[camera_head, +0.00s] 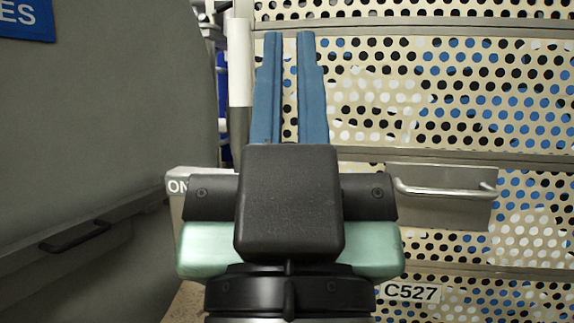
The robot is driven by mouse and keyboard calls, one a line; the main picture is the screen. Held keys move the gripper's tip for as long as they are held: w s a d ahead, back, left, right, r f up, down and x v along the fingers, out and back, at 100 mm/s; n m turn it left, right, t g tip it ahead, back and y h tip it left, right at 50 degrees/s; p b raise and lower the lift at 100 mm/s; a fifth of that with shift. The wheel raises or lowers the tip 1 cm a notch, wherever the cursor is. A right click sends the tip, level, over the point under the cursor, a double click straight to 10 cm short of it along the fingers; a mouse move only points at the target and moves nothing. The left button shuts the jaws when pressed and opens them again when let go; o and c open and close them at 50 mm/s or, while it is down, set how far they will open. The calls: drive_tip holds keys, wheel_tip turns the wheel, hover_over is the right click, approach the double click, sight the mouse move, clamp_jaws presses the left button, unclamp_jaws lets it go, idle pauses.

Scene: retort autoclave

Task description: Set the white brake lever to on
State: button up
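The white brake lever (239,62) stands upright in the picture, left of my gripper's fingers. Its lower part meets grey metal fittings, and its base is largely hidden. My gripper (290,42) has two blue fingers pointing away from me, with a narrow gap between them and nothing held in it. The lever is outside the gap, beside the left finger. I cannot tell whether they touch. A pale plate with the letters "ON" (178,187) shows at the left of my gripper's body, which hides the rest of it.
A perforated cream crate stack (430,150) fills the right side, with a metal handle (445,190) and a "C527" label (411,293). A large grey panel (100,120) with a dark handle (75,236) stands at the left. A blue sign (27,18) is at top left.

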drive_tip(key=w+f+g+p, duration=0.1)
drive_tip(key=w, duration=0.1)
drive_tip(key=w+f+g+y+p, duration=0.1)
drive_tip(key=w, duration=0.2)
drive_tip(key=w+f+g+y+p, duration=0.1)
drive_tip(key=w+f+p, duration=0.1)
drive_tip(key=w, duration=0.1)
drive_tip(key=shift+d+m, duration=0.3)
clamp_jaws()
drive_tip(key=w+d+f+m+g+y+p, duration=0.15)
drive_tip(key=w+f+g+p, duration=0.25)
drive_tip(key=f, duration=0.4)
drive_tip(key=w+d+f+m+g+y+p, duration=0.1)
drive_tip(key=w+f+m+g+y+p, duration=0.25)
drive_tip(key=f, duration=0.45)
drive_tip(key=s+d+f+m+y+p, duration=0.4)
drive_tip(key=s+d+f+m+p, duration=0.1)
drive_tip(key=s+f+m+p, duration=0.3)
drive_tip(key=w+a+r+b, duration=0.1)
drive_tip(key=w+a+r, duration=0.3)
drive_tip(key=w+a, duration=0.4)
drive_tip(key=shift+w+a+r+m, duration=0.15)
drive_tip(key=shift+w+a+m, duration=0.2)
drive_tip(key=shift+a, duration=0.3)
drive_tip(key=shift+r+t, duration=0.15)
drive_tip(key=shift+t, duration=0.1)
